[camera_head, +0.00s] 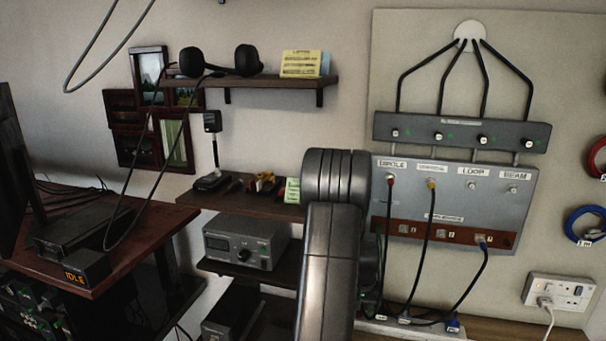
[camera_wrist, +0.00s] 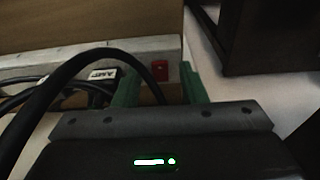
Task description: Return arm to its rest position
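My arm (camera_head: 332,235) rises up the middle of the head view, in front of the shelves and the left edge of the grey antenna panel. It hides most of my gripper there. In the wrist view my gripper (camera_wrist: 160,84) shows as a dark body with a lit green and white indicator and two green fingers standing apart.
The antenna panel (camera_head: 455,205) has several cables hanging to a strip below. The lower shelf holds a tuner box (camera_head: 245,245) with knobs, left of my arm. A desk (camera_head: 130,225) with an IDLE display (camera_head: 85,272) is at left. A headset (camera_head: 220,62) lies on the upper shelf.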

